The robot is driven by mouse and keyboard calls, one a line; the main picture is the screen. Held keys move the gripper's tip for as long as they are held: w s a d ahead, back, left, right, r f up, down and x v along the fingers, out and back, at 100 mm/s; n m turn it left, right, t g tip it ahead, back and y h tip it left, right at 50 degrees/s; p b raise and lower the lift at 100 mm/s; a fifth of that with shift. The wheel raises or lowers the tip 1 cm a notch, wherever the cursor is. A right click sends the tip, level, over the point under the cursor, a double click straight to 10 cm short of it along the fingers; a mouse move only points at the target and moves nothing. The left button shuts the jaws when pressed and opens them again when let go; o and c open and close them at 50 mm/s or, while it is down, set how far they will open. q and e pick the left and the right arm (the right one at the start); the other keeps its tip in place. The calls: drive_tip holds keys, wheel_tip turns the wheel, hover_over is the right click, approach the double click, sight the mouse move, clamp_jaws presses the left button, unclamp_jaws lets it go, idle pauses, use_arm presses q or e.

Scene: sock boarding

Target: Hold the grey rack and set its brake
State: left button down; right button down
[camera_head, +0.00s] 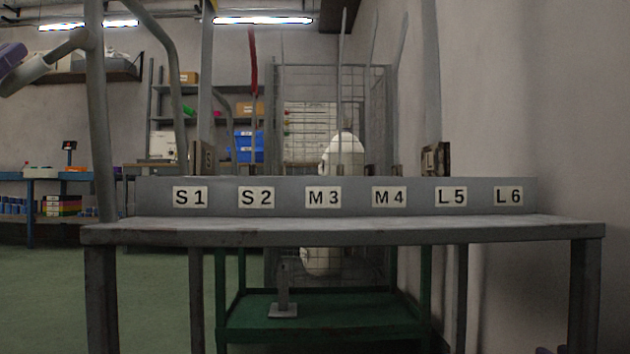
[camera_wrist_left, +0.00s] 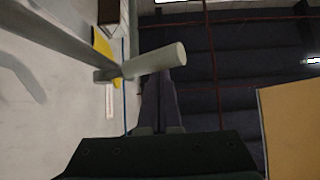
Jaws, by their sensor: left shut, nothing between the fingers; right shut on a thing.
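The grey rack (camera_head: 340,232) fills the middle of the head view, with a flat top and a board (camera_head: 290,196) labelled S1, S2, M3, M4, L5 and L6. A grey post (camera_head: 95,120) rises at its left. A bar (camera_head: 62,47) on it ends in a pale cylindrical handle (camera_head: 25,77). In the left wrist view, a similar cylindrical handle (camera_wrist_left: 150,64) lies across a grey bar. My left gripper (camera_wrist_left: 160,85) is shut and empty, its narrow dark fingers close to this handle; contact is unclear. I cannot identify the brake.
A green shelf (camera_head: 325,318) shows behind the rack, with a small grey post and foot plate (camera_head: 283,300) in front of it. A wire cage (camera_head: 375,110) stands behind. A wall is close on the right. Green floor (camera_head: 45,290) is clear at left.

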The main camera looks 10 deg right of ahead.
use_arm(q)
drive_tip(key=shift+d+f+n+y, duration=0.15)
drive_tip(key=shift+f+n+y, duration=0.15)
drive_tip(key=shift+f, duration=0.2)
drive_tip(key=shift+w+d+f, duration=0.1)
drive_tip(key=shift+f, duration=0.25)
use_arm(e)
drive_tip(key=shift+a, duration=0.1)
use_arm(q)
wheel_tip(320, 180, up, 4)
drive_tip(key=a, duration=0.2)
drive_tip(key=s+d+f, duration=0.2)
drive_tip(key=s+f, duration=0.4)
drive_tip(key=s, duration=0.1)
drive_tip(key=shift+s+d+f, duration=0.2)
drive_tip(key=shift+s+d, duration=0.2)
use_arm(e)
drive_tip(key=c, duration=0.5)
unclamp_jaws()
drive_tip(key=shift+c, duration=0.2)
